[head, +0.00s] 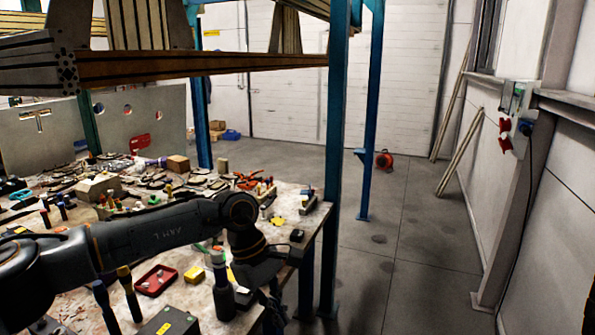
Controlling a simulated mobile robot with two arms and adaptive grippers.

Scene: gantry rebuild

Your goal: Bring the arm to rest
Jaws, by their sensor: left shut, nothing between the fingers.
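My left arm comes in from the left and reaches over the cluttered workbench (312,228). Its wrist bends down near the bench's right edge. My left gripper (273,312) hangs below the wrist, dark and partly hidden at the bottom of the picture. It is shut with nothing held. My right gripper is not in view.
Near the arm are a red tray (156,281), a yellow block (194,274), a dark bottle-like object (223,292) and upright screwdrivers (128,292). A blue post (338,150) stands at the bench's right corner. Concrete floor (410,250) is open to the right.

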